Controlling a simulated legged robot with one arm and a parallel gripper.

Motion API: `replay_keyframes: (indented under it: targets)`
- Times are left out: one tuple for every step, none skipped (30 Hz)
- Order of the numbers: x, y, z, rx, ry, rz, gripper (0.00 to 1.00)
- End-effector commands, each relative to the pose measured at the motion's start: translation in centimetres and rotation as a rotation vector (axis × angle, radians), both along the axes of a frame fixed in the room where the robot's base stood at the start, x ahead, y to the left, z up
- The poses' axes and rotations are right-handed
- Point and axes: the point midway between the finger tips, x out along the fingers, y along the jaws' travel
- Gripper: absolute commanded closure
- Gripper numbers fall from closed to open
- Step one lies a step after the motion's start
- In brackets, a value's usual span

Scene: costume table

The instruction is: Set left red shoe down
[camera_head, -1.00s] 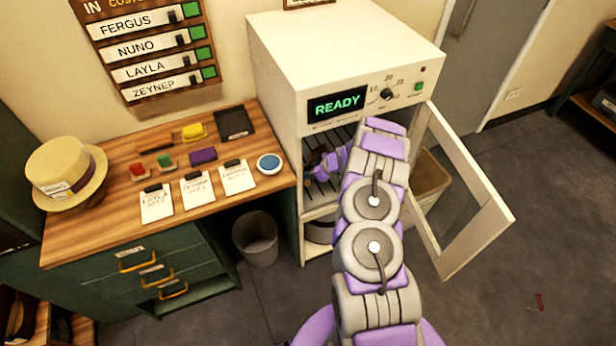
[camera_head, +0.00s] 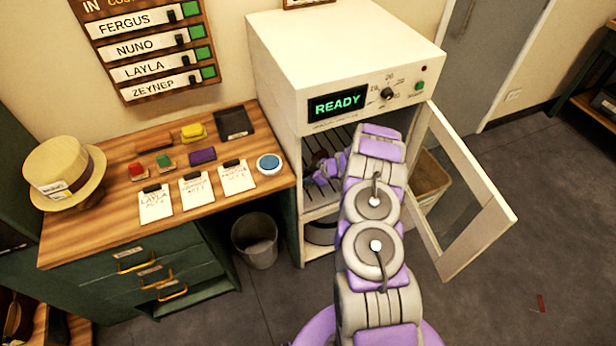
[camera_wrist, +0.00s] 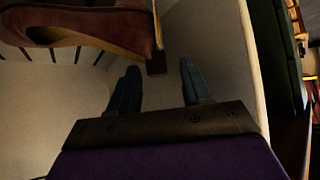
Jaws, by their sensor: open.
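A dark red shoe with a brown sole and heel (camera_wrist: 85,25) shows at the top left of the wrist view, by the dark rack bars inside the white cabinet (camera_head: 345,50). In the head view my gripper (camera_head: 322,172) is inside the open cabinet, partly behind my arm. In the wrist view my gripper's two fingers (camera_wrist: 157,90) are apart with nothing between them. The shoe's heel is just beyond the fingertips, apart from them. In the head view the shoe is mostly hidden; a small dark patch by the gripper is too unclear to tell.
The cabinet's door (camera_head: 460,195) stands open to the right, and its display reads READY. A wooden desk (camera_head: 110,225) with a straw hat (camera_head: 62,172), cards and stamps is on the left. A bin (camera_head: 256,240) stands on the floor between them.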

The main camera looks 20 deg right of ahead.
Motion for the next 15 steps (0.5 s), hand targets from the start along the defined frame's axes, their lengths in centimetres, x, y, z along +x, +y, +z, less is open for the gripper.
replay_keyframes:
  targets:
    - [0.0, 0.0, 0.0, 0.000, 0.000, 0.000, 0.51]
    - [0.0, 0.0, 0.0, 0.000, 0.000, 0.000, 0.51]
    - [0.0, 0.0, 0.1, 0.000, 0.000, 0.000, 0.51]
    - [0.0, 0.0, 0.2, 0.001, 0.000, -0.001, 0.51]
    - [-0.1, -0.2, 0.3, 0.000, 0.000, -0.001, 0.51]
    - [-0.3, -0.4, 0.6, 0.000, 0.000, -0.001, 0.51]
    - [-0.5, -0.6, 0.9, 0.000, -0.001, -0.002, 0.51]
    - [-0.7, -0.8, 1.3, 0.000, -0.001, -0.002, 0.51]
    - [-1.0, -1.1, 1.9, 0.000, -0.003, -0.002, 0.51]
    - [-1.3, -1.4, 2.3, 0.000, -0.003, -0.002, 0.51]
    - [-1.6, -1.7, 2.7, 0.001, -0.004, -0.003, 0.51]
    - [-2.0, -2.3, 3.3, 0.000, -0.003, -0.005, 0.51]
    - [-2.3, -2.6, 3.7, 0.000, -0.003, -0.005, 0.51]
    - [-2.7, -2.9, 4.2, 0.000, -0.003, -0.003, 0.51]
    - [-3.1, -3.2, 4.8, 0.001, -0.004, -0.003, 0.51]
